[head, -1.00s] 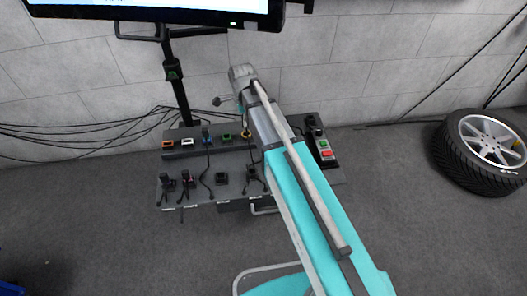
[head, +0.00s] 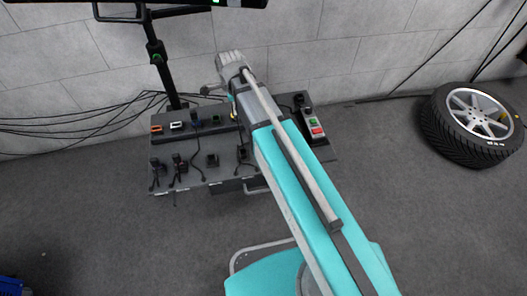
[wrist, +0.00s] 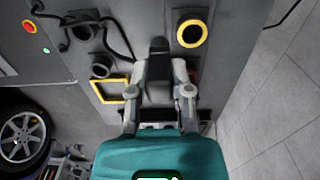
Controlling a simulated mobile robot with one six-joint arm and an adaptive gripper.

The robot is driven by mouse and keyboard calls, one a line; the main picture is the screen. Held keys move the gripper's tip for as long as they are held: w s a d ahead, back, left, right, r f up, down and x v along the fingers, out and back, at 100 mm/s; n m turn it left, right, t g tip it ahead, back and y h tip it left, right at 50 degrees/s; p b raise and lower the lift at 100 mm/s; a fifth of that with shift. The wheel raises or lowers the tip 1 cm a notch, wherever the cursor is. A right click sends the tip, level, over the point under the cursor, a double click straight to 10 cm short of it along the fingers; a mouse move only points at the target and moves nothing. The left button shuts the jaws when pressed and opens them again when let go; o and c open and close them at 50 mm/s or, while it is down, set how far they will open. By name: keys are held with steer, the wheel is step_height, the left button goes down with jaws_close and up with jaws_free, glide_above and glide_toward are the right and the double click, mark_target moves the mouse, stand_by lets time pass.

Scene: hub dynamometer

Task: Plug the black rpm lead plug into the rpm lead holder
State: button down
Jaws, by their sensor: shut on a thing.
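My gripper (wrist: 160,72) is shut on a black plug (wrist: 158,47) in the wrist view, with one grey finger on each side of it. The plug is over the dark bench panel; I cannot tell whether its far end touches anything. A round socket with a yellow ring (wrist: 191,32) is just beyond it to the right. A square yellow frame (wrist: 108,90) is to its left. I cannot tell which fitting is the rpm lead holder.
The bench panel (head: 225,179) carries black plugs and cables at its front left. Its back row has an orange socket (head: 157,129), a white one (head: 176,125) and a blue one (head: 196,122). A button box (head: 312,122) stands right. A wheel (head: 472,123) lies farther right.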

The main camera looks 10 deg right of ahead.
steer(key=shift+s, duration=1.9)
steer(key=shift+d, duration=0.1)
steer(key=d, duration=0.7)
steer(key=shift+d, duration=0.15)
stand_by(0.5)
steer(key=shift+s, duration=0.1)
steer(key=s, duration=0.7)
steer(key=shift+s, duration=0.25)
stand_by(1.3)
steer(key=shift+f, duration=0.2)
steer(key=shift+f+b, duration=1.75)
steer(key=shift+b, duration=0.2)
steer(key=shift+f, duration=0.15)
